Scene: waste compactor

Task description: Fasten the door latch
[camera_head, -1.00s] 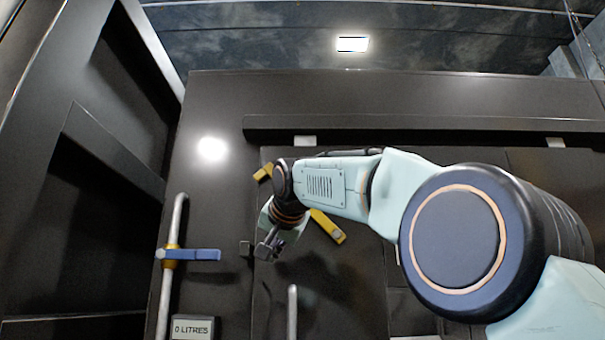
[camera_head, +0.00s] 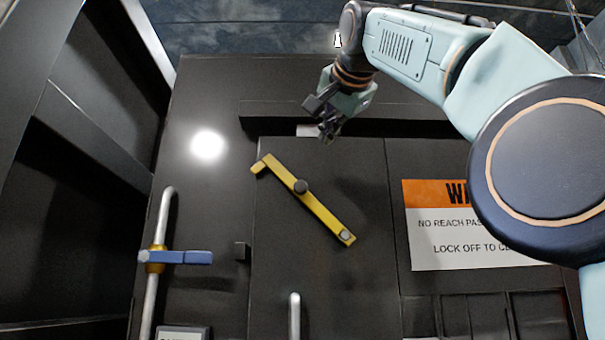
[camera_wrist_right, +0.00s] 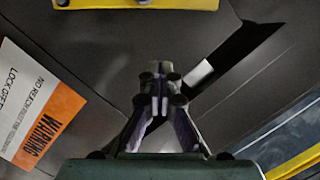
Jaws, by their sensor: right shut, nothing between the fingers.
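The yellow latch bar (camera_head: 322,213) is on the dark door (camera_head: 290,265), turning on a round dark pivot. It lies tilted, its hooked end at upper left and its other end at lower right. A small dark catch block (camera_head: 242,251) is on the frame left of the door, below the hooked end and apart from it. My right gripper (camera_head: 327,136) is shut and empty, above and right of the latch, not touching it. In the right wrist view the shut fingers (camera_wrist_right: 160,85) show, with part of the yellow bar (camera_wrist_right: 140,3) at the top edge. My left gripper is not seen.
A blue handle (camera_head: 185,257) sits on a vertical pipe (camera_head: 163,225) at left. A grey door handle (camera_head: 294,315) stands out low on the door. A warning sign (camera_head: 440,240) is at right. A dark ledge (camera_head: 262,122) runs above the door.

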